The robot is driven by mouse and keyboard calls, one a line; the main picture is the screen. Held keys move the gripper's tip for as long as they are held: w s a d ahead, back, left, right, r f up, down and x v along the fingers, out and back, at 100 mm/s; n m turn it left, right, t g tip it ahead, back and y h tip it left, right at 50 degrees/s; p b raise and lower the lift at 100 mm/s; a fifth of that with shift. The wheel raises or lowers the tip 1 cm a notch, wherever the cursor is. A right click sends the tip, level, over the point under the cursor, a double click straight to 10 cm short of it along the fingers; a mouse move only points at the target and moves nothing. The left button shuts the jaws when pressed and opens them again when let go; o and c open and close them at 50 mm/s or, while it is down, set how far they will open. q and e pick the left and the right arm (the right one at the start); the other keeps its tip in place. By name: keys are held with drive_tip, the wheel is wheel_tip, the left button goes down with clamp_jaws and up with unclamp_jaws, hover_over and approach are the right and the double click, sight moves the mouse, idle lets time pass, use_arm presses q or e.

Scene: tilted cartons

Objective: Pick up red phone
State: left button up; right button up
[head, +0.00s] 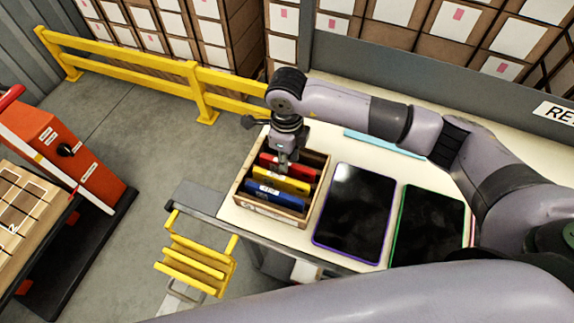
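The red phone (270,161) stands tilted in a small wooden box (272,215) on the table, in the head view. It is the rearmost of the coloured phones there, behind a yellow phone (289,181) and a blue phone (276,195). My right gripper (284,168) points down into the box, with its fingertips at the red phone and covering part of it. The fingers are small and seen end-on, so I cannot tell whether they are open, shut or touching the phone. My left gripper is not in view.
A purple-edged tablet (354,212) and a green-edged tablet (429,229) lie right of the box on the white table (240,214). A light blue flat item (384,143) lies behind them. A yellow rail (140,62) and stacked cartons (400,40) stand beyond.

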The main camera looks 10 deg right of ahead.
drive_tip(key=shift+f, duration=0.95)
drive_tip(key=shift+c, duration=0.2)
clamp_jaws()
